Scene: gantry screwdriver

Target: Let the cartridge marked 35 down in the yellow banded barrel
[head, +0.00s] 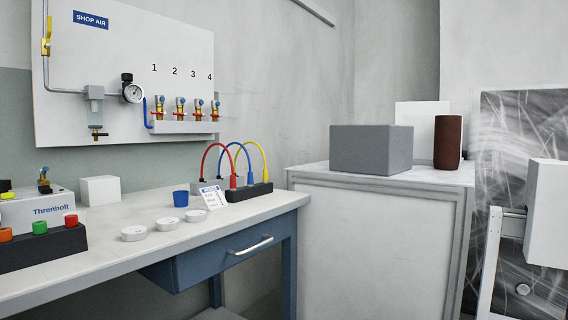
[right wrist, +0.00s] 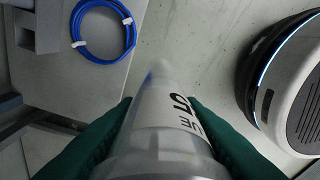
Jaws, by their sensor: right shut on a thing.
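In the right wrist view, my right gripper (right wrist: 159,99) has green fingers on both sides of a pale grey and white cylindrical cartridge (right wrist: 165,126). The gripper is shut on it. Dark marking on its white band appears to read 35, turned sideways and partly cut by the curve. The cartridge's narrower tip points away from the camera, over a pale floor. No yellow banded barrel can be made out in either view. My left gripper is not in view.
A coil of blue hose (right wrist: 131,37) lies on a grey surface in the right wrist view. In the head view, a workbench (head: 95,255) holds white discs (head: 167,222), a blue cup (head: 181,198) and colored cables (head: 265,160). A cabinet (head: 375,240) carries a grey box (head: 371,150) and brown cylinder (head: 448,142).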

